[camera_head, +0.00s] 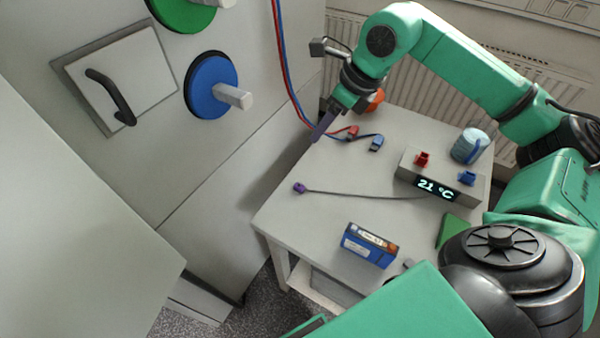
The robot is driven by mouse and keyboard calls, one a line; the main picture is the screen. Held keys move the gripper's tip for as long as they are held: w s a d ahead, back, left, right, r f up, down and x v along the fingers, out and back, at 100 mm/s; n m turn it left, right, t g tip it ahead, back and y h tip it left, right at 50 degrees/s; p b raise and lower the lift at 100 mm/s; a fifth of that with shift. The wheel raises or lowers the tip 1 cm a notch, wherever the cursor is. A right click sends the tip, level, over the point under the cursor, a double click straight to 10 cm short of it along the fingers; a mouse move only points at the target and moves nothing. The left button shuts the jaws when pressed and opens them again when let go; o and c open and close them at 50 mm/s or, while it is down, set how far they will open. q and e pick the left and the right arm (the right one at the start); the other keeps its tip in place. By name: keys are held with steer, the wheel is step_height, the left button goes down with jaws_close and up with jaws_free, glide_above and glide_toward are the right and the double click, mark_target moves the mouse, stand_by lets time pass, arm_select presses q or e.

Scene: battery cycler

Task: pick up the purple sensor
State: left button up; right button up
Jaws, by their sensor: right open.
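The purple sensor (299,188) is a small plug-like piece lying on the left part of the light grey table (330,210). A thin grey cable runs from it to the display box (440,178). My right gripper (321,128) is at the table's far left edge, above and beyond the sensor and apart from it. Its jaws are open, and I see nothing held between them; they appear nearly edge-on. My left gripper is out of view.
Red (352,131) and blue (376,142) cable plugs lie near the right gripper. A blue battery pack (368,246) stands near the front edge. A light blue mug (468,146) stands behind the display box. A cabinet with a blue knob (211,85) is left.

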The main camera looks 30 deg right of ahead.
step_height(320, 180, down, 3)
steer(key=b, duration=0.9)
glide_toward(299, 185)
steer(key=p+x, duration=0.3)
steer(key=x, duration=0.5)
steer(key=shift+w+f, duration=0.1)
steer(key=shift+f, duration=0.15)
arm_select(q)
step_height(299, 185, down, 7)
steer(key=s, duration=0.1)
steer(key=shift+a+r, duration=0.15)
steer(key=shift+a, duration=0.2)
arm_select(e)
jaws_close()
